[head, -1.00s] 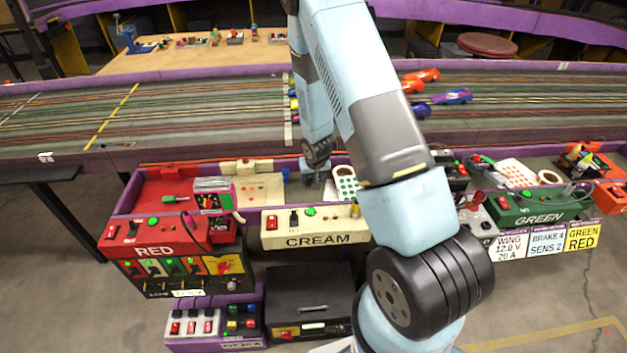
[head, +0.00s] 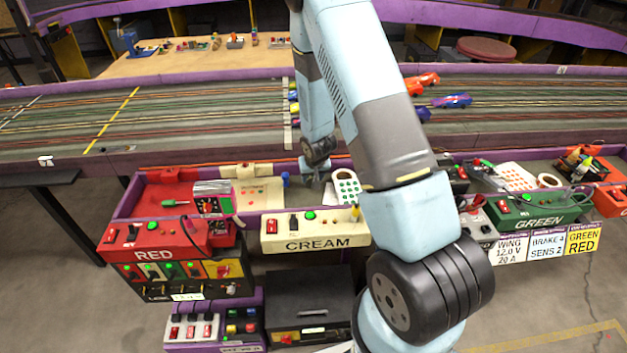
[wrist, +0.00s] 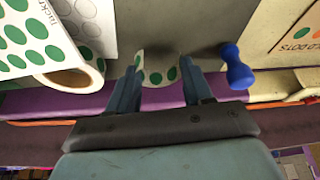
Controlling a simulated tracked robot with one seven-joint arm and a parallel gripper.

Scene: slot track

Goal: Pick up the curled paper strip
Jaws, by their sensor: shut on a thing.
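The curled paper strip (wrist: 157,72), white with green dots, is between my gripper's two fingers (wrist: 158,82) in the wrist view. My gripper is shut on it; the fingers stay apart with the strip between them. In the head view my gripper (head: 314,175) is over the cream section of the tray, left of the sheet of green dots. The strip cannot be made out clearly in the head view. How far the strip is above the tray floor is hard to tell.
A roll of green dots (wrist: 72,78) lies to the left of my gripper in the wrist view. A blue peg (wrist: 236,70) stands close to the right finger. A dotted card (wrist: 292,30) lies farther right. The purple tray wall (wrist: 60,104) runs below.

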